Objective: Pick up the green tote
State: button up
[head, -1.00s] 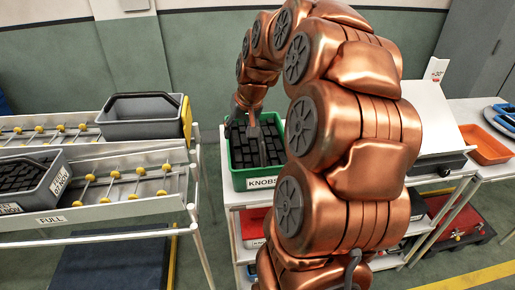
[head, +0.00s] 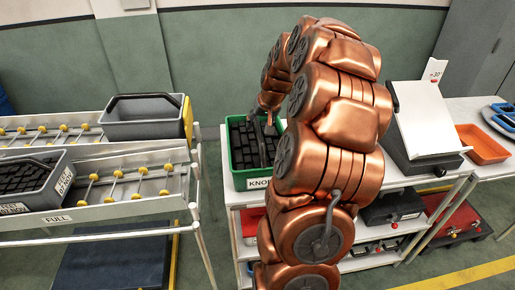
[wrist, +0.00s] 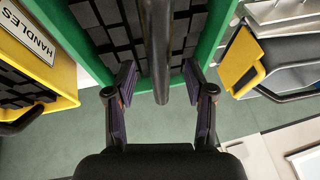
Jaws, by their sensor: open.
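The green tote (head: 238,183) stands on the white shelf unit in the middle of the head view. It is full of black blocks, and my arm covers part of its "KNOBS" label and its right side. In the wrist view its green wall (wrist: 211,35) fills the upper middle. A dark bar handle (wrist: 156,45) crosses over the blocks. My gripper (wrist: 158,84) is open, with one finger on each side of the handle's near end. I cannot tell whether either finger touches it. In the head view the fingers are small, over the tote.
A yellow tote (wrist: 62,75) labelled "HANDLES" lies close on the left in the wrist view. Grey totes (head: 142,118) sit on the roller racks at left. An orange tray (head: 482,145) and a white panel (head: 425,118) are at right.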

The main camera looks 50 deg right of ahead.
jog(key=shift+p+x, duration=0.4)
jog(key=shift+x, duration=0.95)
jog(key=shift+c, duration=0.2)
grip_shut()
jog(key=shift+d, duration=0.1)
